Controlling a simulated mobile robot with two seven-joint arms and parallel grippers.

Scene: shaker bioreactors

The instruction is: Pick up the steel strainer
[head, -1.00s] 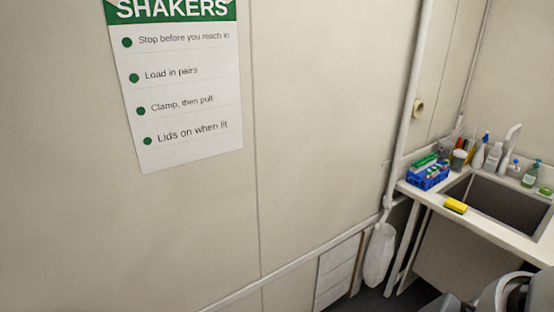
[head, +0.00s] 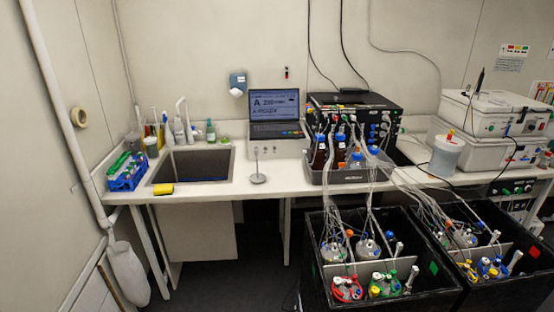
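A small grey metal thing with a round, flat lower part and a thin stem (head: 258,178) is on the white bench, just right of the sink. It looks like the steel strainer, but it is too small to be sure. Neither of my grippers is in view.
The sink (head: 192,166) has a yellow sponge (head: 163,189) at its front edge and a blue rack (head: 127,172) to its left. A laptop (head: 276,113) stands behind. Black bins (head: 378,302) with tubed bottles stand at front right. Bench space around the metal thing is fairly clear.

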